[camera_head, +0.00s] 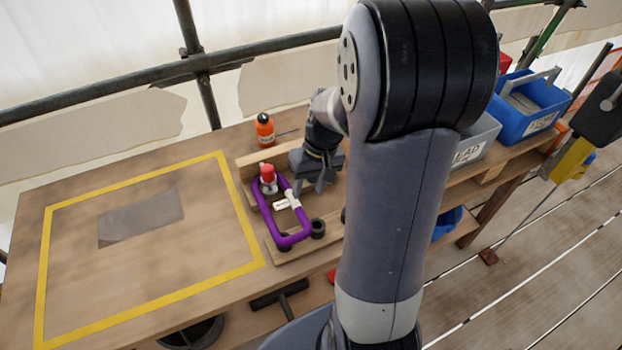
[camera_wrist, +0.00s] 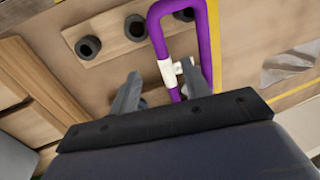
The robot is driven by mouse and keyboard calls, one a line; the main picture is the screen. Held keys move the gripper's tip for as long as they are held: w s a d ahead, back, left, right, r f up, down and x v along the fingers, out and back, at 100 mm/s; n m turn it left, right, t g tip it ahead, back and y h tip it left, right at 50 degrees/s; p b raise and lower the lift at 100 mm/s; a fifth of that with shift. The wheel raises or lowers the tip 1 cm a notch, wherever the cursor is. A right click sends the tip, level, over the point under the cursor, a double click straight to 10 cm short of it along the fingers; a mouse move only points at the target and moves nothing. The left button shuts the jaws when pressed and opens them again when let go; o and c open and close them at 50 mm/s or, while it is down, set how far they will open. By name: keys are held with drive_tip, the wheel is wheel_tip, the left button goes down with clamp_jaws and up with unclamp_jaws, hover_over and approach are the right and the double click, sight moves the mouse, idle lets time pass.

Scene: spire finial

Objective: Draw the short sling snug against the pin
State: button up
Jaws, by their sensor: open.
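The purple sling (camera_head: 304,222) is a closed loop with a white tag (camera_head: 287,200) on its right-hand strand. Its far end is at a red-topped metal fitting (camera_head: 267,173); its near end passes by a short black peg (camera_head: 284,238). I cannot tell which of these is the pin. My gripper (camera_head: 312,187) is open, just right of the sling. In the wrist view my gripper (camera_wrist: 160,70) has the tag (camera_wrist: 167,73) and one strand of the sling (camera_wrist: 158,35) showing between its fingers. I cannot tell how far above them the fingers are.
Another black peg (camera_head: 318,228) stands right of the sling on a wooden strip. An orange bottle (camera_head: 265,130) stands behind. A yellow-bordered area (camera_head: 140,175) with a grey sheet lies left. Blue and grey bins (camera_head: 530,100) stand at the right. My arm hides part of the bench.

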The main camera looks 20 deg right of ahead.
sight(302, 212)
drive_tip(key=x, duration=0.9)
drive_tip(key=shift+c, duration=0.5)
clamp_jaws()
